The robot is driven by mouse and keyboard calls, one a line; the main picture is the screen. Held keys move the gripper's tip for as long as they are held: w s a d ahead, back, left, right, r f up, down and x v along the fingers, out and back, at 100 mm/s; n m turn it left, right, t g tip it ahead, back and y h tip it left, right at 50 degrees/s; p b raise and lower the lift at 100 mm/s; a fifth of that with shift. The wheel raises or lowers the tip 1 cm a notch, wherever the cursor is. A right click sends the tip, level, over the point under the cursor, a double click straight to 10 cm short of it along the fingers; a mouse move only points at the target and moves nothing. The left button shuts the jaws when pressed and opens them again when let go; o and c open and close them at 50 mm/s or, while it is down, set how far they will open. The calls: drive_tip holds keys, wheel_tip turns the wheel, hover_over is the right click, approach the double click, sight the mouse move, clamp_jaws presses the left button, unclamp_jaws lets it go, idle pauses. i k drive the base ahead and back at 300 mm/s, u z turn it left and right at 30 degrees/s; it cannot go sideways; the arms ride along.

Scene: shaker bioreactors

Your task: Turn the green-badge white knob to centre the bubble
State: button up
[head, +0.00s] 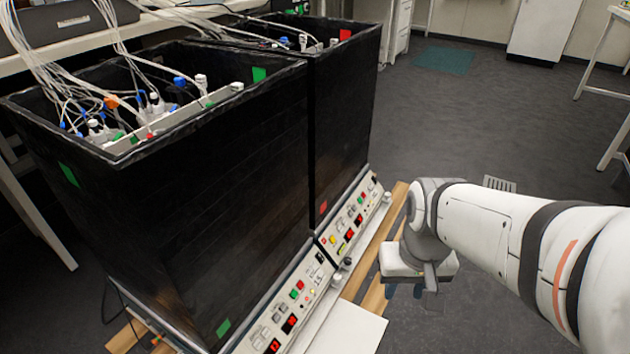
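The shaker with green badges (223,327) is the large black box at the left. Its control panel (270,322) runs along its lower front edge. A small white knob (337,280) shows at the right end of this panel. I cannot make out a bubble. My gripper (417,291) hangs to the right of the panels, apart from the knob. Its dark fingers show only partly below the white wrist, so I cannot tell whether they are open or shut.
A second black shaker with red badges (322,207) stands behind, with its own panel (349,222) and a white knob (387,197). A white plate (355,330) lies in front of the near panel. Wooden boards (384,236) run underneath. Open grey floor (480,110) lies to the right.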

sight(337, 278)
drive_tip(key=u, duration=1.45)
drive_tip(key=k, duration=0.7)
drive_tip(key=z, duration=1.65)
drive_tip(key=i, duration=1)
